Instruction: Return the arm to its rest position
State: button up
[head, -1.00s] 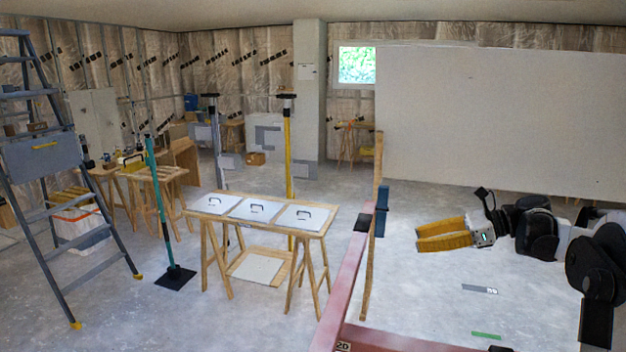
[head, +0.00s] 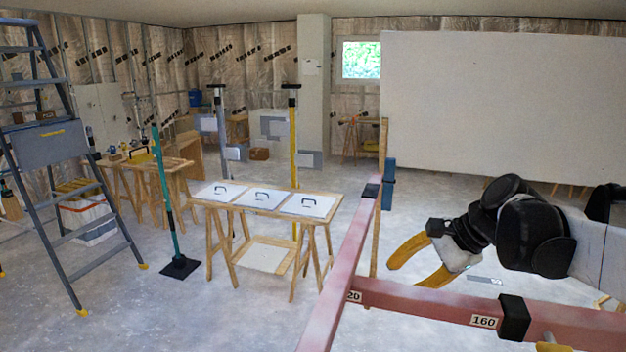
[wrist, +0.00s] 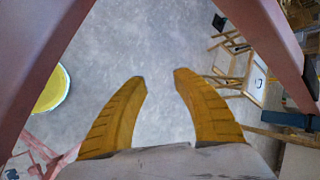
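My gripper (head: 408,268) has two yellow fingers and is in the right half of the head view, just right of the red lift beam. The wrist view also shows my gripper (wrist: 160,78); its fingers are spread apart with only grey floor between them, so it is open and empty. My black and white arm reaches in from the right edge of the head view, bent, in front of the large pale panel. The far part of the arm is outside the picture.
The red lift frame (head: 430,303) crosses the lower right, close to my gripper. The large white panel (head: 490,110) stands behind. A trestle table (head: 325,205) with white plates, a teal prop (head: 165,190) and a stepladder (head: 45,145) stand to the left. A yellow bucket (wrist: 52,90) shows in the wrist view.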

jog(key=s+d+f+n+t+h+b, duration=0.1)
jog(key=s+f+n+h+b, duration=0.5)
jog(key=s+f+n, duration=0.6)
jog(key=s+f+t, duration=0.1)
jog(key=s+f, duration=0.2)
jog(key=s, duration=0.3)
jog(key=shift+n+t+b, duration=0.3)
jog(key=shift+t+b, duration=0.05)
jog(key=shift+t, duration=0.05)
jog(key=shift+s, duration=0.1)
